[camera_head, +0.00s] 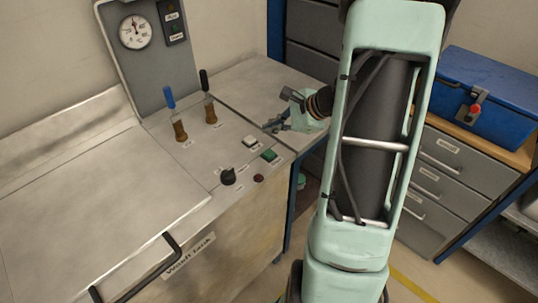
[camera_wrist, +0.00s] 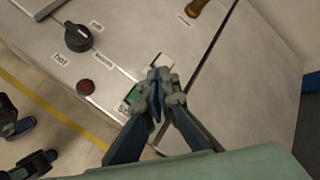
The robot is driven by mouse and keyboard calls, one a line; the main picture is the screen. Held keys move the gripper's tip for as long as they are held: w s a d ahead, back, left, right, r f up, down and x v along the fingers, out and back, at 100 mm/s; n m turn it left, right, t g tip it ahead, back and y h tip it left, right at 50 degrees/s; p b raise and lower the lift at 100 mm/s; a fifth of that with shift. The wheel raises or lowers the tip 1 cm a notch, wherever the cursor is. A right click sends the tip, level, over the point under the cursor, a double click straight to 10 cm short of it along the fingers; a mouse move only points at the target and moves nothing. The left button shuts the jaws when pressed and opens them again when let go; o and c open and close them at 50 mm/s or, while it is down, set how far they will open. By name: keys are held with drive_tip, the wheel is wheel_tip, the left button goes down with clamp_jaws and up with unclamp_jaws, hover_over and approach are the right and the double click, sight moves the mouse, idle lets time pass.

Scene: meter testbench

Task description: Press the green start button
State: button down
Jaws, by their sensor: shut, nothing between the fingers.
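The green start button (camera_head: 269,155) sits on the front right of the metal bench top, beside a white button (camera_head: 250,141). In the wrist view the green button (camera_wrist: 133,97) is partly hidden behind my gripper (camera_wrist: 157,82). My gripper is shut and empty, its fingertips close together. In the head view my gripper (camera_head: 275,124) is above the bench top, to the right of the white button and beyond the green one. I cannot tell its exact height above the surface. A label beside the green button is partly covered by a finger.
A black knob (camera_head: 228,176) and a red button (camera_head: 259,178) are near the front edge. Blue-handled (camera_head: 169,98) and black-handled (camera_head: 205,82) valves stand farther back. A gauge panel (camera_head: 150,50) rises behind. A blue toolbox (camera_head: 487,92) rests on the drawer cabinet at right.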

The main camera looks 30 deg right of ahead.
drive_tip(key=b, duration=0.4)
hover_over(271, 154)
wheel_tip(271, 154, down, 6)
drive_tip(key=shift+w+r, duration=0.1)
drive_tip(key=shift+r, duration=0.15)
drive_tip(key=shift+f+b, duration=0.55)
drive_tip(key=shift+f, duration=0.15)
drive_tip(key=shift+f, duration=0.1)
drive_tip(key=shift+f+b, duration=0.3)
drive_tip(key=shift+b, duration=0.3)
drive_tip(key=shift+f+b, duration=0.4)
drive_tip(key=shift+b, duration=0.1)
idle(0.8)
drive_tip(key=shift+r, duration=0.1)
drive_tip(key=shift+r+p, duration=0.5)
drive_tip(key=shift+r, duration=0.25)
